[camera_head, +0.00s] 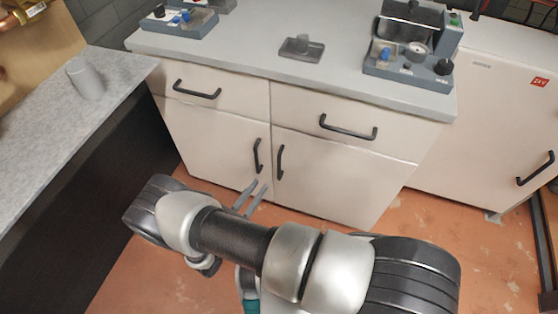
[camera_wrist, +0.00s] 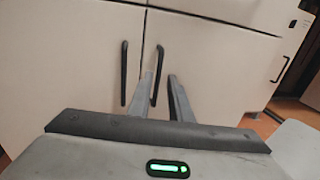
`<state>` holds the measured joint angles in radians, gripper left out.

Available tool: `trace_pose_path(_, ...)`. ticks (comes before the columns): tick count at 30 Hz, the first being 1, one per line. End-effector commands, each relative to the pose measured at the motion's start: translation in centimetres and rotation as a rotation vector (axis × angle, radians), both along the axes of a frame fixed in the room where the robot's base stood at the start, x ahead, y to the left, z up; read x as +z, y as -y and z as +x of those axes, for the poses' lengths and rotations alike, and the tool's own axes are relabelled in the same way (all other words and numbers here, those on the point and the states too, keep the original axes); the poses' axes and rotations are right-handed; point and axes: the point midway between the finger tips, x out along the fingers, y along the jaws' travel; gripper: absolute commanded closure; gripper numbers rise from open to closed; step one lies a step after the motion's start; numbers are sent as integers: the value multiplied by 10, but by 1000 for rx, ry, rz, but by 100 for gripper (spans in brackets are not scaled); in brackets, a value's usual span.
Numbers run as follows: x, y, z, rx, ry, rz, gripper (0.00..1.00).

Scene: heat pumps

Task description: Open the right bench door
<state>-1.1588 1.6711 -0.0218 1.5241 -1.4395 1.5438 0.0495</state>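The right bench door (camera_head: 335,182) is a cream panel below the right drawer, and it is closed. Its black vertical handle (camera_head: 280,162) is near the door's left edge. In the wrist view the right door (camera_wrist: 215,75) fills the right side. My gripper (camera_head: 259,184) is open and empty in front of the doors, left of and below the right handle in the head view. In the wrist view the right handle (camera_wrist: 159,58) appears between the spread fingertips (camera_wrist: 161,74), beyond them. Whether the fingers reach around it I cannot tell.
The left door's handle (camera_head: 257,155) is close beside the right one. Drawer handles (camera_head: 348,128) stick out above. A grey counter (camera_head: 30,150) stands at the left, and a white cabinet (camera_head: 500,120) at the right. Orange floor (camera_head: 440,240) is free in front of the bench.

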Motion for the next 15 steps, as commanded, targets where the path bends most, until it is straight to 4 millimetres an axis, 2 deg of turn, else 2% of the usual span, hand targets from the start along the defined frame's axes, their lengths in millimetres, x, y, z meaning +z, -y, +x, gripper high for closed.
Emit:
trace_pose_path(9, -1, 38, 61, -6, 1, 2, 82)
trace_pose_path(15, -1, 58, 94, -6, 1, 1, 82)
